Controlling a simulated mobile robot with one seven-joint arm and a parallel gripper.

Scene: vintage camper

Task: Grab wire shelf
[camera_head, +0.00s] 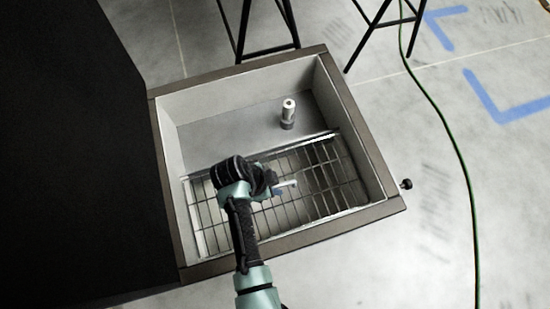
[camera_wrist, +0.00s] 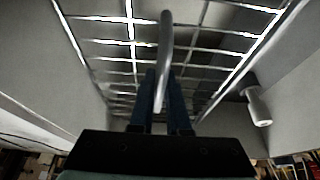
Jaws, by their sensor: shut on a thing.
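The wire shelf (camera_head: 318,178), a metal grid with a bright rail, lies inside the front half of an open box. It fills the upper part of the wrist view (camera_wrist: 133,43). My gripper (camera_head: 281,189) is over the middle of the shelf, its arm hiding part of the grid. In the wrist view its two dark blue fingers (camera_wrist: 163,105) are closed around a slim, pale curved piece (camera_wrist: 165,50), which also shows pale in the head view (camera_head: 288,184). I cannot tell whether this piece is fixed to the shelf.
The box (camera_head: 262,63) has pale inner walls and a dark rim. A white-and-grey cylinder (camera_head: 288,113) stands behind the shelf and shows in the wrist view (camera_wrist: 257,106). A large black panel (camera_head: 70,150) blocks the left. Stool legs and a green cable (camera_head: 455,140) lie outside.

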